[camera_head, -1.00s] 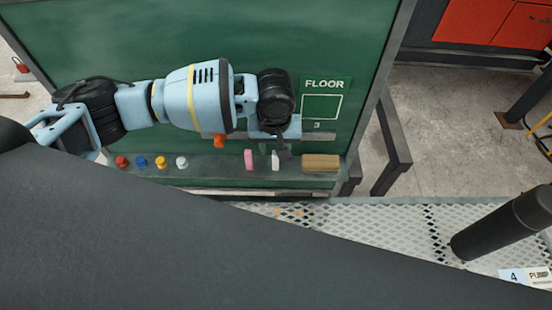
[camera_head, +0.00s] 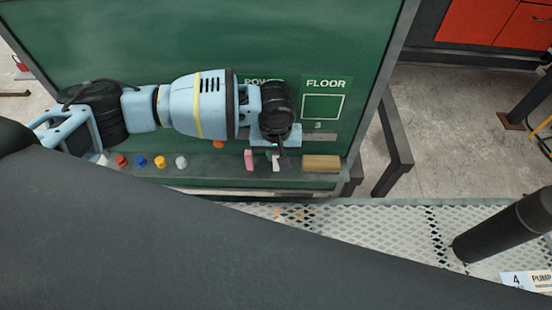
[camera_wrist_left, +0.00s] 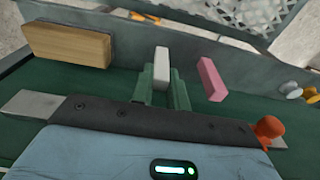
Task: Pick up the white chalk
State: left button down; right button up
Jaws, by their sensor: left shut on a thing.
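The white chalk (camera_head: 276,166) stands at the ledge of the green board, its upper part hidden by my gripper in the head view. In the left wrist view the chalk (camera_wrist_left: 162,63) is between the two fingers of my left gripper (camera_wrist_left: 164,84). My left gripper (camera_head: 275,154) is shut on it. The chalk is still at the ledge; I cannot tell whether it touches it. The pink chalk (camera_head: 249,160) stands just to the left in the head view, apart from the fingers. My right gripper is not in view.
A wooden block (camera_head: 321,163) lies on the ledge (camera_head: 215,170) to the right. Several coloured knobs, including a yellow one (camera_head: 160,162), line the ledge to the left. An orange knob (camera_wrist_left: 269,128) sits close to my gripper. The green board (camera_head: 130,40) rises behind.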

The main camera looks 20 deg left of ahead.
aim_at(278, 155)
pick_arm(q)
jog(key=shift+r, duration=0.55)
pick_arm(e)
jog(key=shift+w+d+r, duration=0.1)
pick_arm(q)
jog(key=r, duration=0.2)
jog(key=shift+s+d+r+p, duration=0.3)
jog(key=shift+s+d+r, duration=0.05)
jog(key=shift+s+d, duration=0.05)
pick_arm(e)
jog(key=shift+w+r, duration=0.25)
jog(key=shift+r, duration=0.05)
pick_arm(q)
jog(key=s+d+r+p, duration=0.1)
jog(key=s+d, duration=0.9)
jog(key=shift+s+d, duration=0.2)
jog(key=shift+s, duration=0.1)
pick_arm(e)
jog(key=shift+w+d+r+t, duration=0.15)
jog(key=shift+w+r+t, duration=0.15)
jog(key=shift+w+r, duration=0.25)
pick_arm(q)
jog(key=shift+r, duration=0.1)
